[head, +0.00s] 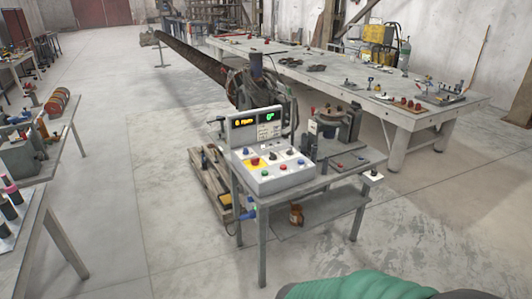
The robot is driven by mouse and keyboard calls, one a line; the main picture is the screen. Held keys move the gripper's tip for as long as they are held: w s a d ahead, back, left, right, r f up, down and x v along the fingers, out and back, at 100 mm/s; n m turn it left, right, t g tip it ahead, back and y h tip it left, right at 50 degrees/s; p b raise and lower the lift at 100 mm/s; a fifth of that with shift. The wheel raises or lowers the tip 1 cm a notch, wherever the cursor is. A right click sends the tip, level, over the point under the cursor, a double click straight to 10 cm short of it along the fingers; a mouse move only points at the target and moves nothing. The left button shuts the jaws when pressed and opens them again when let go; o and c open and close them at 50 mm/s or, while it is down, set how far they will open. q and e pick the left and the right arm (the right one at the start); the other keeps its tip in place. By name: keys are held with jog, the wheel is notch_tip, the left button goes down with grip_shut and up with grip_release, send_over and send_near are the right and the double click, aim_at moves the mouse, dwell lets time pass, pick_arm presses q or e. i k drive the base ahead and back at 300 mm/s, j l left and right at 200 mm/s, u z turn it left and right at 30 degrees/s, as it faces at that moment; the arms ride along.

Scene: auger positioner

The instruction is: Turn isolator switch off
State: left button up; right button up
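A grey control box (281,176) stands on a small grey metal table (330,182). Its sloped top carries several coloured buttons and dark knobs, with a red button (255,162) on a yellow patch. An upright panel (255,127) with lit yellow and green displays rises behind. A small white piece with a dark centre (373,176) sits at the table's right front corner. Blue connectors (250,212) hang at the table's left side. I cannot tell which of these is the isolator switch, or its position. Neither of my grippers shows in this view.
A long dark auger (190,57) runs back left from the small table. A wooden pallet (211,180) lies on the floor beside the table. A large workbench (440,112) stands behind, and benches line the left side. The floor in front is open.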

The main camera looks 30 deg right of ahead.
aim_at(254, 161)
jog(key=i+l, duration=1.45)
jog(key=i, duration=0.15)
